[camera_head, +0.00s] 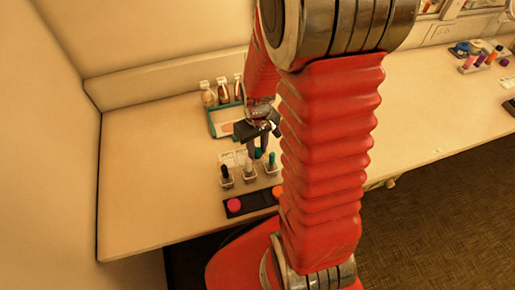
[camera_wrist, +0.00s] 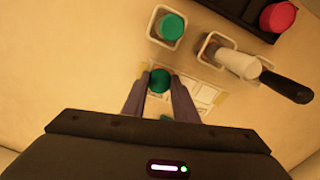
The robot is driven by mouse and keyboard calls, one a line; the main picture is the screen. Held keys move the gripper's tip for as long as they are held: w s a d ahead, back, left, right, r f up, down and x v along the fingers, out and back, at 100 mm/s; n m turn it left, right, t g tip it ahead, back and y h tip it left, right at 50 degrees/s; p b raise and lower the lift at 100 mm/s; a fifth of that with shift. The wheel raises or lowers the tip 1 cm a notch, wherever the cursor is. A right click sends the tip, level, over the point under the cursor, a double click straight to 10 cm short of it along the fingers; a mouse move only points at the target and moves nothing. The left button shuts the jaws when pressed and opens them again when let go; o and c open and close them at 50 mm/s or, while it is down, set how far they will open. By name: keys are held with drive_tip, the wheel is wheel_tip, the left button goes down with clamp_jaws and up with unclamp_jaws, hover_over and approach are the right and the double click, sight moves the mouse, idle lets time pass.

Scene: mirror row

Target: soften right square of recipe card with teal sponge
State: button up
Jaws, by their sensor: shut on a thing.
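My gripper (camera_wrist: 160,88) is shut on a teal-tipped applicator, the teal sponge (camera_wrist: 159,80). In the head view my gripper (camera_head: 258,150) points down at the card, partly behind my red arm. The pale recipe card (camera_wrist: 208,93) has printed squares and lies flat on the counter. In the wrist view the sponge is at the card's left end, which is the right end in the head view. The fingers hide part of the card. I cannot tell whether the sponge touches it.
A green-topped applicator (camera_wrist: 170,27), a white one (camera_wrist: 235,62) and a black one (camera_head: 225,172) stand in small holders beside the card. A dark tray (camera_head: 255,201) holds pink and orange pieces.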

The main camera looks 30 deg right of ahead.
drive_tip(key=shift+w, duration=0.2)
drive_tip(key=shift+w+d+r, duration=0.1)
drive_tip(key=shift+w+d, duration=0.1)
drive_tip(key=shift+w, duration=0.35)
drive_tip(key=shift+s, duration=0.1)
drive_tip(key=shift+s+a, duration=0.2)
drive_tip(key=shift+s, duration=0.4)
drive_tip(key=shift+s, duration=0.1)
drive_tip(key=shift+s+a, duration=0.15)
drive_tip(key=shift+s, duration=0.4)
drive_tip(key=shift+s+a, duration=0.1)
drive_tip(key=shift+s, duration=0.25)
